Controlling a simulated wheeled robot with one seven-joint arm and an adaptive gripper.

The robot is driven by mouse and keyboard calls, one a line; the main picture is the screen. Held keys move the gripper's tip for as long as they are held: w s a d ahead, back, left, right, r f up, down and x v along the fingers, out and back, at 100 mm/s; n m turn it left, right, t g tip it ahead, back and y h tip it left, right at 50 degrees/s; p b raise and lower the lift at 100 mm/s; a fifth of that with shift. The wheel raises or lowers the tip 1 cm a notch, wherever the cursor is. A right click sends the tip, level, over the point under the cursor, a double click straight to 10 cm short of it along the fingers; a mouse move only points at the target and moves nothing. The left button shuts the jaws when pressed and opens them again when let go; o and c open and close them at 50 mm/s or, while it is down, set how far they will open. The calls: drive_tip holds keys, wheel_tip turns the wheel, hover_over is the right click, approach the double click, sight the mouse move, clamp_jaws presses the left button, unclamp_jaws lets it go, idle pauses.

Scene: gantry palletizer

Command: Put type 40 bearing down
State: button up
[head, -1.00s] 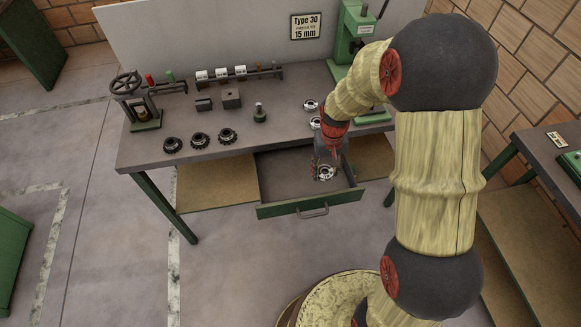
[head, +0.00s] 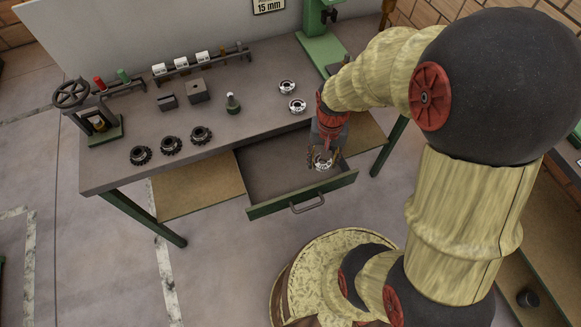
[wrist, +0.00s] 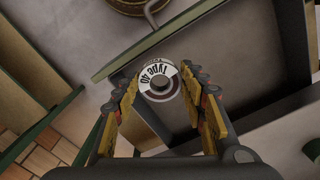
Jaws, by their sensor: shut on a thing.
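The type 40 bearing (head: 323,164) is a silver ring held between the fingertips of my gripper (head: 322,155). In the wrist view its white label on the bearing (wrist: 157,70) reads "TYPE 40", upside down, around a dark centre hole. My gripper (wrist: 161,86) is shut on it from both sides. It is over the right part of the open drawer (head: 259,207) under the bench; I cannot tell its height above the drawer floor. Two similar silver bearings (head: 287,87) (head: 297,106) lie on the bench top beyond the drawer.
The bench (head: 220,135) also holds several dark gears (head: 171,145), a hand press (head: 100,125), dark blocks (head: 197,92), a green-based post (head: 233,103) and a rack of white rolls (head: 182,64). A green machine (head: 320,45) stands at the back right. The drawer's left part is clear.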

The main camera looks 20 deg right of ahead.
drive_tip(key=w+a+f+b, duration=0.1)
drive_tip(key=w+a+f, duration=0.1)
drive_tip(key=a, duration=0.1)
drive_tip(key=b, duration=0.2)
hover_over(292, 175)
drive_tip(key=f, duration=0.5)
drive_tip(key=shift+s+d+f, duration=0.1)
drive_tip(key=shift+s+d, duration=0.1)
drive_tip(key=shift+d, duration=0.1)
drive_tip(key=shift+w+a+f+b, duration=0.15)
drive_tip(key=shift+f+b, duration=0.15)
drive_tip(key=shift+f, duration=0.65)
drive_tip(key=shift+w+a+f+b, duration=0.1)
drive_tip(key=shift+f+b, duration=0.15)
drive_tip(key=shift+f, duration=0.65)
drive_tip(key=shift+f, duration=0.15)
drive_tip(key=o, duration=1.2)
drive_tip(key=shift+s, duration=0.1)
drive_tip(key=shift+o, duration=0.2)
